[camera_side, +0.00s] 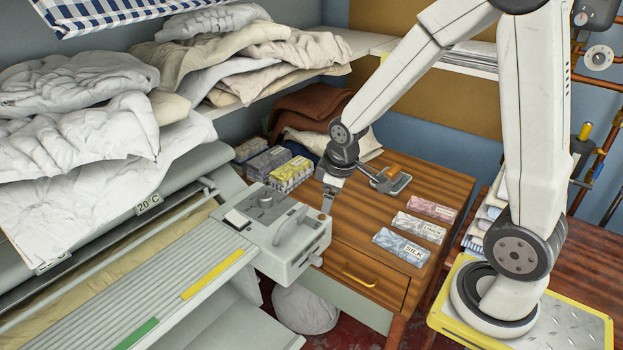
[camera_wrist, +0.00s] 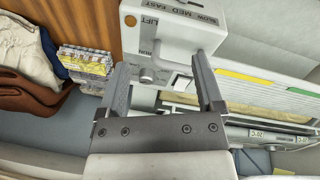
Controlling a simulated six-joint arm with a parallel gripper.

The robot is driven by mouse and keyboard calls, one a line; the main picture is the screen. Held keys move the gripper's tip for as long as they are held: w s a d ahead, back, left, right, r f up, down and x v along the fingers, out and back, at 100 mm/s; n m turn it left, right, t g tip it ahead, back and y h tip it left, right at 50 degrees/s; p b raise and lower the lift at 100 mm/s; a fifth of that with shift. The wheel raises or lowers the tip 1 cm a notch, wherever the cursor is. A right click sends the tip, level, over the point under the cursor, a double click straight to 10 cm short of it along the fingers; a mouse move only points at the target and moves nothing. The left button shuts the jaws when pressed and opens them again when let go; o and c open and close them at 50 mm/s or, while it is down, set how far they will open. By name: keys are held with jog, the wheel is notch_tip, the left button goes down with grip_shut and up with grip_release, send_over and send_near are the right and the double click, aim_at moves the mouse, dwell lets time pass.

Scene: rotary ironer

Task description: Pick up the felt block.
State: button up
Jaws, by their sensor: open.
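I cannot tell for sure which thing is the felt block. A small dark item with an orange-brown part (camera_side: 391,173) lies on the wooden cabinet top, just right of my wrist in the side view, and could be it; its details are too small to read. My gripper (camera_side: 327,205) points down beside the ironer's grey control box (camera_side: 285,235), above the cabinet's left edge. In the wrist view my gripper (camera_wrist: 160,82) has its two fingers apart, with nothing held between them. The control box (camera_wrist: 172,38) shows beyond the fingertips.
Three labelled packets, one marked SILK (camera_side: 401,247), lie on the cabinet (camera_side: 365,225) to the right. Patterned boxes (camera_side: 290,174) and folded brown cloth (camera_side: 312,103) stand at its back. White linen (camera_side: 80,150) is heaped on the left. Bare wood lies between gripper and packets.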

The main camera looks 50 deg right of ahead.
jog(key=w+d+f+n+h, duration=0.1)
jog(key=w+d+n, duration=0.3)
jog(key=d, duration=0.5)
jog(key=n+g+h, duration=0.3)
jog(key=n, duration=0.6)
send_near(393, 169)
jog(key=shift+x, duration=1.05)
jog(key=shift+d+f+n, duration=0.15)
jog(key=shift+d+n, duration=0.15)
jog(key=shift+d, duration=0.05)
jog(key=shift+f, duration=0.1)
jog(key=shift+x, duration=1.2)
jog(key=shift+f, duration=0.1)
jog(key=shift+x, duration=2.5)
